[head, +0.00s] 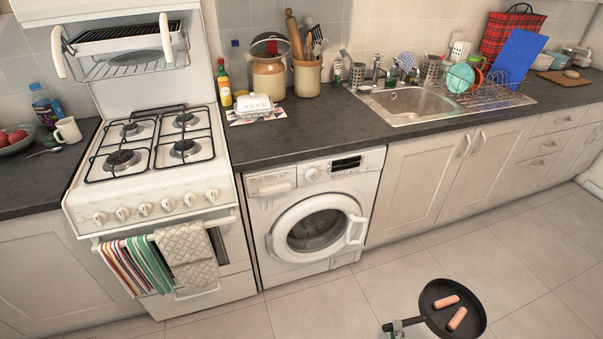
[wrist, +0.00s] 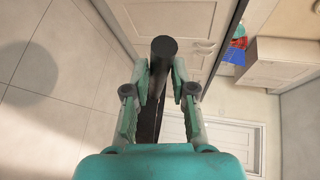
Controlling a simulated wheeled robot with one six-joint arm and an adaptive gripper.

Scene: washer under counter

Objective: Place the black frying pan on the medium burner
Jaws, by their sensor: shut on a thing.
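The black frying pan (head: 437,297) is at the bottom right of the head view, held out over the floor, with two sausages in it. My gripper (head: 398,328) shows partly at the bottom edge, left of the pan. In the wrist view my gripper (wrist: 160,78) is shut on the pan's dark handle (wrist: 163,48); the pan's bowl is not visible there. The white gas stove (head: 150,190) stands at the left, far from the pan. Its burners are bare under black grates: front left (head: 122,160), front right (head: 185,148), back left (head: 132,129), back right (head: 187,120).
A raised grill (head: 125,45) overhangs the stove's back. Towels (head: 160,260) hang on the oven rail. A washing machine (head: 318,225) sits under the dark counter (head: 300,140), right of the stove. A mug (head: 68,131) stands left of the stove. The floor (head: 330,300) is clear.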

